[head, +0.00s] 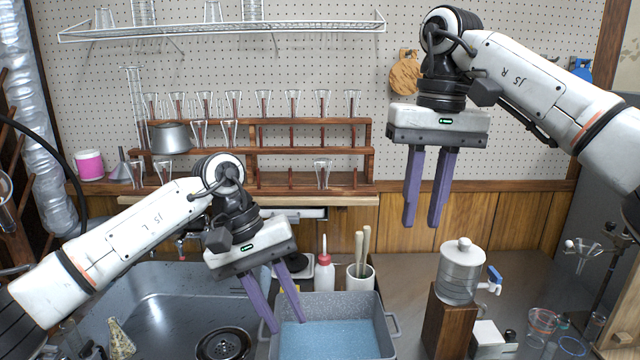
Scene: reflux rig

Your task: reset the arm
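My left gripper (286,324) points down over the left part of the grey tub (391,328), which holds blue granular material. Its two purple fingers are apart with nothing between them. Whether the tips touch the blue material cannot be told. My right gripper (421,222) hangs in the air at the upper right, in front of the pegboard and wood panel. Its purple fingers point straight down, with a narrow empty gap between them.
A metal sink (165,300) lies at left, with a conical flask (121,340) in it. A ceramic dispenser (460,275) stands on a wooden block (446,325). A wooden glassware rack (310,183) stands behind.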

